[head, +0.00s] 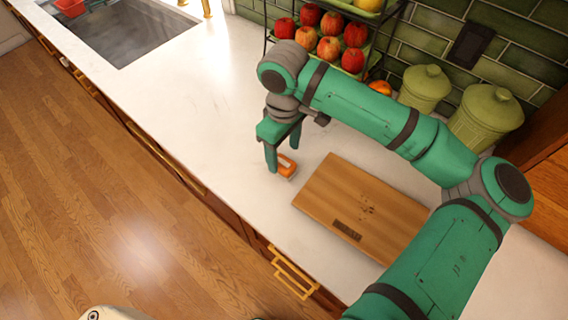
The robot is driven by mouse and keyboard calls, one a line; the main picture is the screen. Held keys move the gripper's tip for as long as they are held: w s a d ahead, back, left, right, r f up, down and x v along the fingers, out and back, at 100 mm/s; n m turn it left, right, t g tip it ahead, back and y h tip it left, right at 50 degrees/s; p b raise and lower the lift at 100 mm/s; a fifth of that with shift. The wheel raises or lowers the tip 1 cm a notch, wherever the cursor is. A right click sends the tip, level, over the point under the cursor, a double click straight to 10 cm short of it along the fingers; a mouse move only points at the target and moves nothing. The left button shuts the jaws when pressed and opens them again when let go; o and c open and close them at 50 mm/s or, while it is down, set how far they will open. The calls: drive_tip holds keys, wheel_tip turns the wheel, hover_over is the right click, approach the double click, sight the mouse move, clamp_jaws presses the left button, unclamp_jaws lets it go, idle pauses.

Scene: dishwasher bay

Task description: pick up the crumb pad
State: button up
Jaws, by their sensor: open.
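A small orange pad with a pale top patch (287,167), which looks like the crumb pad, lies on the white counter just left of the cutting board. My gripper (283,159) points down over it with its two fingers apart. One finger is to the left of the pad and the other is behind it, to the right. The pad appears at or just below fingertip height. I cannot tell whether the fingers touch it. Nothing is held.
A wooden cutting board (352,207) with dark crumbs lies to the right. A fruit rack (322,42) and green canisters (424,86) stand at the back wall. A sink (125,30) is at the upper left. The counter left of my gripper is clear.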

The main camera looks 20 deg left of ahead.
sight(283, 162)
drive_tip(key=shift+f, duration=2.7)
drive_tip(key=c, duration=1.1)
